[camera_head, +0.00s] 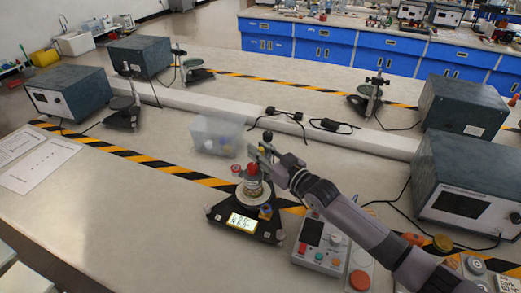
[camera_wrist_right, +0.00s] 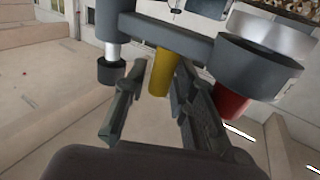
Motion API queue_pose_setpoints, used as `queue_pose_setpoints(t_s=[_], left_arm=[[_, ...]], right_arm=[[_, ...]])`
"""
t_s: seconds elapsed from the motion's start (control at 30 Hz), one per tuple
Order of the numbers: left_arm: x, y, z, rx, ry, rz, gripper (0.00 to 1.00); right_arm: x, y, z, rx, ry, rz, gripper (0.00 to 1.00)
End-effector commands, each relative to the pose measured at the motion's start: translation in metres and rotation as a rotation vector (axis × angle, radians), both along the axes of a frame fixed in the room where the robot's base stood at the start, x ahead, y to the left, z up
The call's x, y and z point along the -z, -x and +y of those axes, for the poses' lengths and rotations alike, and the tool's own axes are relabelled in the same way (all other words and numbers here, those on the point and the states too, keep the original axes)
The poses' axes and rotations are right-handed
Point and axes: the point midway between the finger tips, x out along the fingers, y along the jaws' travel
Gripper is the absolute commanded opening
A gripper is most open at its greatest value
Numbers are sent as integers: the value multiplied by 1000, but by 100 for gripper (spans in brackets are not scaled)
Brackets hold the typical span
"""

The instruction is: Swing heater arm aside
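The heater apparatus stands on a black base (camera_head: 220,218) with a lit display, in the middle of the bench in the head view. In the right wrist view, the grey heater arm (camera_wrist_right: 170,38) runs across the top, with a yellow handle (camera_wrist_right: 162,74) hanging from it. My right gripper (camera_wrist_right: 160,112) is open, its fingers spread on either side of the handle's line; I cannot tell whether they touch it. In the head view, my right gripper (camera_head: 268,160) is at the top of the apparatus and hides part of it. My left gripper is not in view.
A control box (camera_head: 318,245) with buttons stands right of the apparatus. A clear bin (camera_head: 212,132) is behind it. Grey instrument boxes stand at right (camera_head: 468,178) and left (camera_head: 68,92). The bench at front left is clear, apart from paper sheets (camera_head: 38,158).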

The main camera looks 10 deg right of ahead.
Motion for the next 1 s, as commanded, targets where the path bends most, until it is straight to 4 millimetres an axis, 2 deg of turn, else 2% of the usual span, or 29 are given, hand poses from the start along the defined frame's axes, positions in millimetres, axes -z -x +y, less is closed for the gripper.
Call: queue_pose_setpoints(t_s=[0.27,0.63,1.0], left_arm=[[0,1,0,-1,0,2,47],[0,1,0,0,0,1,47],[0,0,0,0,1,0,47]], right_arm=[[0,-1,0,0,0,0,24],[0,-1,0,1,0,0,0],[0,-1,0,1,0,0,0]])
